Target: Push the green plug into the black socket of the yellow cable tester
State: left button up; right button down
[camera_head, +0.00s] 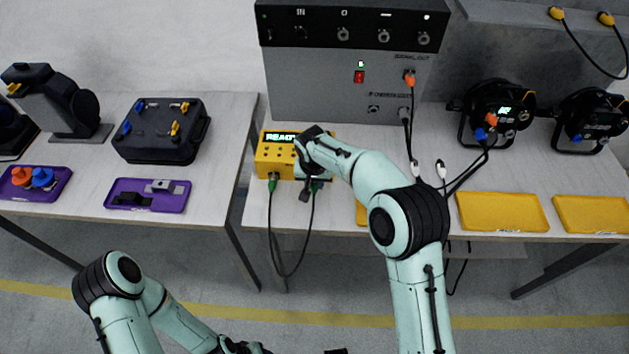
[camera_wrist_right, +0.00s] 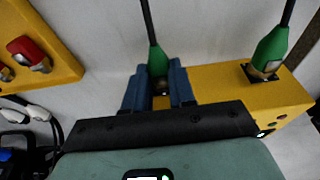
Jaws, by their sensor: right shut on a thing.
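The yellow cable tester (camera_head: 268,150) stands on the middle table, its lit display reading "READY". My right gripper (camera_head: 309,187) is at the tester's right front. In the right wrist view its blue fingers (camera_wrist_right: 157,88) are shut on a green plug (camera_wrist_right: 157,60) with a black cable. The plug's tip and the black socket by it are hidden, so I cannot tell how far it is in. A second green plug (camera_wrist_right: 271,50) sits in another black socket of the tester; it also shows in the head view (camera_head: 272,184). My left gripper (camera_head: 240,347) is low at the bottom edge, its fingers unclear.
A grey power unit (camera_head: 325,85) stands behind the tester. Yellow trays (camera_head: 500,212) lie to the right; in the right wrist view one tray (camera_wrist_right: 62,68) holds a red part. Purple trays (camera_head: 120,205) and a black case (camera_head: 160,140) are on the left table. Loose cables hang at the front.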

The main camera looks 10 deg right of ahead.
jog(key=c, duration=0.9)
grip_release()
jog(key=shift+o, duration=0.2)
jog(key=d+v, duration=0.1)
jog(key=v, duration=1.2)
jog(key=shift+a+r, duration=0.2)
jog(key=shift+a, duration=0.25)
